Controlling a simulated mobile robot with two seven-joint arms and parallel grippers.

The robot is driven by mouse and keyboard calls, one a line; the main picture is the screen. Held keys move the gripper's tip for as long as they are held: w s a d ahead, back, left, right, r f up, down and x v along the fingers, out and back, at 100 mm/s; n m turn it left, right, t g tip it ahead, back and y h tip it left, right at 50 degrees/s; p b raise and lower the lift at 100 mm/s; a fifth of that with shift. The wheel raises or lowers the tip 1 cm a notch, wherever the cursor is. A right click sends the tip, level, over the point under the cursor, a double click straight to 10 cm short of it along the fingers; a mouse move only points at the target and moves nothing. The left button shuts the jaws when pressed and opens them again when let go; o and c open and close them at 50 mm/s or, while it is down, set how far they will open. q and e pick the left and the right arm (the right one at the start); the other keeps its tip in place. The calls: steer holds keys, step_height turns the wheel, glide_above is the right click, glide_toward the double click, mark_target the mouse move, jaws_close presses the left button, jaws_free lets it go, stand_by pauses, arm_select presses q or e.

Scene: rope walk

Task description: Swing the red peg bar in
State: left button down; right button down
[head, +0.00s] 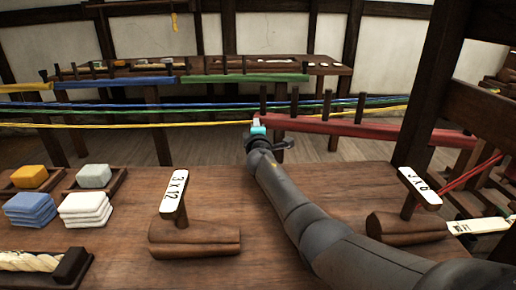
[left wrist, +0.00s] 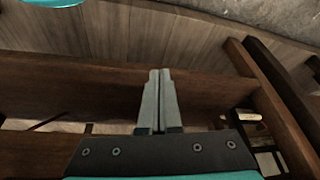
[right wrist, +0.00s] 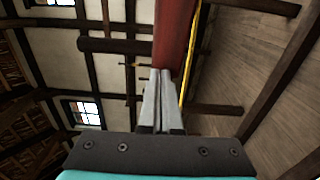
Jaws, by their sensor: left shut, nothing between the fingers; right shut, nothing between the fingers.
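The red peg bar (head: 370,128) is a long red beam with dark upright pegs. It runs from the middle of the head view to the right, behind the workbench. My right gripper (head: 258,127) is at the bar's left end, shut and empty. In the right wrist view the red bar (right wrist: 172,38) rises just beyond the shut fingertips (right wrist: 158,75); I cannot tell whether they touch it. My left gripper is out of the head view. In the left wrist view its fingers (left wrist: 159,75) are shut, empty, in front of dark wooden beams.
Blue, green and yellow ropes (head: 110,123) stretch across behind the bench. A blue bar (head: 115,83) and a green bar (head: 245,78) lie farther back. Signs marked 3 x 12 (head: 174,193) and another (head: 420,187) stand on the bench. A dark post (head: 430,90) rises at right.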

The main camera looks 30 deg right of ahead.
steer(key=shift+s, duration=0.1)
